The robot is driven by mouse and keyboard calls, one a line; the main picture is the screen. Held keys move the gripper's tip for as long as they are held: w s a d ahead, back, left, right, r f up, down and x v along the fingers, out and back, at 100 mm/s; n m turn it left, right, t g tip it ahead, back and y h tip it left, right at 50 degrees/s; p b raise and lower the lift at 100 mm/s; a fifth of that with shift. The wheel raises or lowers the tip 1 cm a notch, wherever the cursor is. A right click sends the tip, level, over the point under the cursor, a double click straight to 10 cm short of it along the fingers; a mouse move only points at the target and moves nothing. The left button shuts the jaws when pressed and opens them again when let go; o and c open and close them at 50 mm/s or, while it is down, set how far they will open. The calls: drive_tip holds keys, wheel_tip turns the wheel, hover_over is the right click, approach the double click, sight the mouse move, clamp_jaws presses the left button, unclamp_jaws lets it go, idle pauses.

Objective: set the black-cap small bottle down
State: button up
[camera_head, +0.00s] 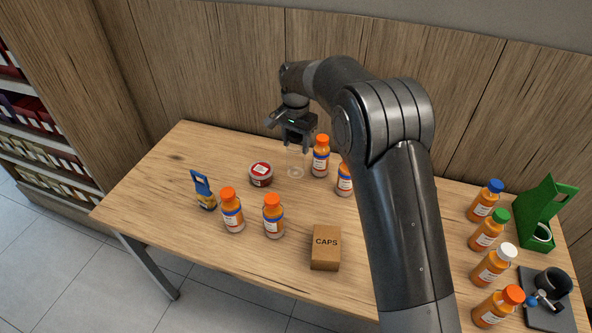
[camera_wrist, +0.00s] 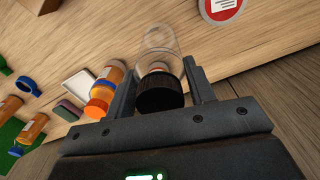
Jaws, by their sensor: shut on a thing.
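The black-cap small bottle (camera_wrist: 160,92) is clear and looks empty, with a ribbed black cap. My gripper (camera_wrist: 160,95) is shut on it, with one finger on each side of the cap. In the head view the clear bottle (camera_head: 296,171) hangs below my gripper (camera_head: 295,146) at the back of the wooden table (camera_head: 165,190), left of an orange-capped juice bottle (camera_head: 320,160). The bottle looks roughly upright there. I cannot tell whether its base touches the table.
A round tin with a red label (camera_head: 261,174) stands left of the held bottle. Two more juice bottles (camera_head: 232,212), a blue-handled item (camera_head: 204,190) and a CAPS box (camera_head: 326,247) stand in front. Several capped bottles and a green holder (camera_head: 548,205) are at the right.

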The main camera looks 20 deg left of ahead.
sight(296, 160)
wheel_tip(296, 160, down, 7)
drive_tip(key=shift+f, duration=0.2)
idle(0.3)
drive_tip(key=o, duration=1.2)
drive_tip(key=shift+f, duration=0.15)
